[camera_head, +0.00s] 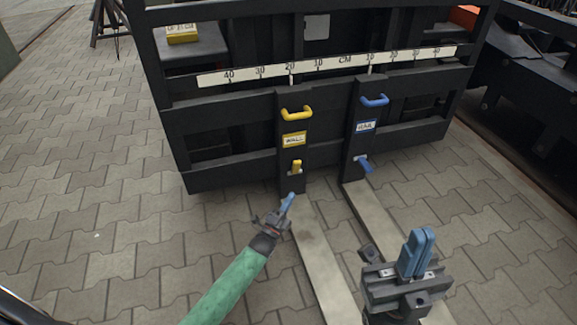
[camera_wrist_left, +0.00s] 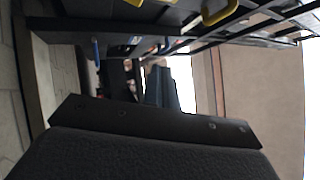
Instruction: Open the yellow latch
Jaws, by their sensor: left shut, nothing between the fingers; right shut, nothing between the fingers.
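The yellow latch (camera_head: 297,167) is a small upright lever low on a dark vertical post, below a yellow label (camera_head: 294,139) and a yellow handle (camera_head: 296,114). My left gripper (camera_head: 289,200) is shut and empty, with its blue fingertips just below the latch in the picture; I cannot tell whether they touch it. In the left wrist view, the yellow handle (camera_wrist_left: 220,12) shows at the top edge. Another yellow piece is cut off there and cannot be identified surely. My right gripper (camera_head: 418,250) is shut and empty, low on the right, away from the latch.
A post to the right carries a blue handle (camera_head: 375,100) and a tilted blue latch (camera_head: 362,162). A white centimetre ruler (camera_head: 330,66) crosses the dark frame (camera_head: 235,115). Two long pale fork-like bars (camera_head: 318,255) reach forward over the paving. The paving at left is clear.

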